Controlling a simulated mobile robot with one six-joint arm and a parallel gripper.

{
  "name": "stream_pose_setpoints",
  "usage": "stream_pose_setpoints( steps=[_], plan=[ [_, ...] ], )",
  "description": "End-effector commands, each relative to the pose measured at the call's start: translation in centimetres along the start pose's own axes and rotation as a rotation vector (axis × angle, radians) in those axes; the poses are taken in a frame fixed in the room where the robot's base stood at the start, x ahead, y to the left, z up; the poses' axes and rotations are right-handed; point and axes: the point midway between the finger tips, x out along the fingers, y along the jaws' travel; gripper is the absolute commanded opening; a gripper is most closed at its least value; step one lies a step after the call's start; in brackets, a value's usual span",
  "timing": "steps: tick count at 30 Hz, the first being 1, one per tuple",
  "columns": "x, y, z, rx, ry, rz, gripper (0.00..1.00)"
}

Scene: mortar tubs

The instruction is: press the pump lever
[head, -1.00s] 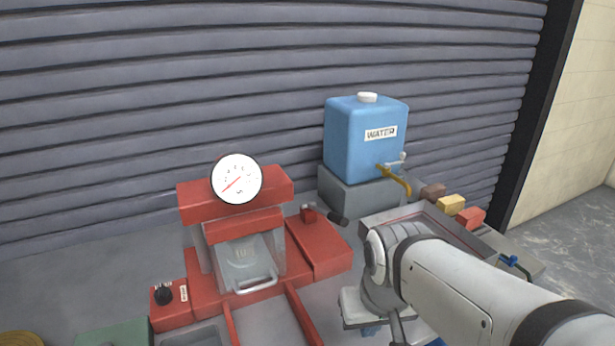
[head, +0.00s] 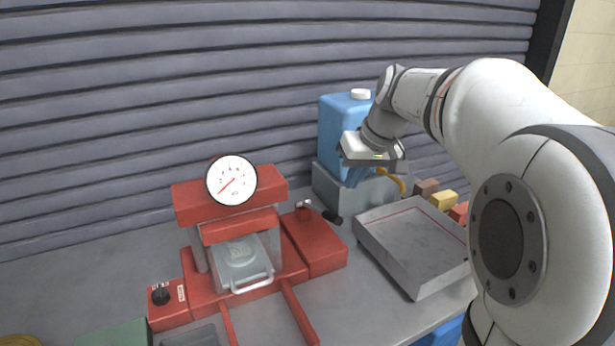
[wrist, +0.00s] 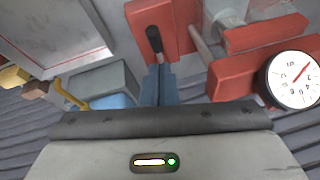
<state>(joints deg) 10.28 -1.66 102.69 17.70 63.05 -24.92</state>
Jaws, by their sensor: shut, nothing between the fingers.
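The pump lever (head: 330,215) is a short arm with a black grip on the red pump box (head: 318,248), right of the red press (head: 232,190). In the wrist view the lever's black grip (wrist: 154,40) shows just beyond the fingertips (wrist: 158,70). Whether they touch cannot be told there.
A round gauge (head: 232,180) tops the press. The blue water tank (head: 338,125) stands on a grey block (head: 330,187) behind my gripper. A grey metal tray (head: 415,245) lies to the right, with coloured blocks (head: 443,200) behind it. A knob box (head: 165,298) sits front left.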

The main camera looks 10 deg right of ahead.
Motion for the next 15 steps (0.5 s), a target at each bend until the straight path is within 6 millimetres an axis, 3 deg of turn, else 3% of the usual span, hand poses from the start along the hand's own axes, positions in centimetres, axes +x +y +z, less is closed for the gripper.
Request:
stream_pose_setpoints(
  steps=[1, 3, 6, 15],
  plan=[
    [-0.5, 0.6, -1.6, -0.010, 0.012, -0.012, 0.00],
    [-0.8, 1.0, -3.1, -0.027, 0.027, -0.026, 0.00],
    [-1.1, 1.3, -4.2, -0.041, 0.039, -0.038, 0.00],
    [-1.1, 1.3, -4.4, -0.045, 0.041, -0.040, 0.00]
  ],
)
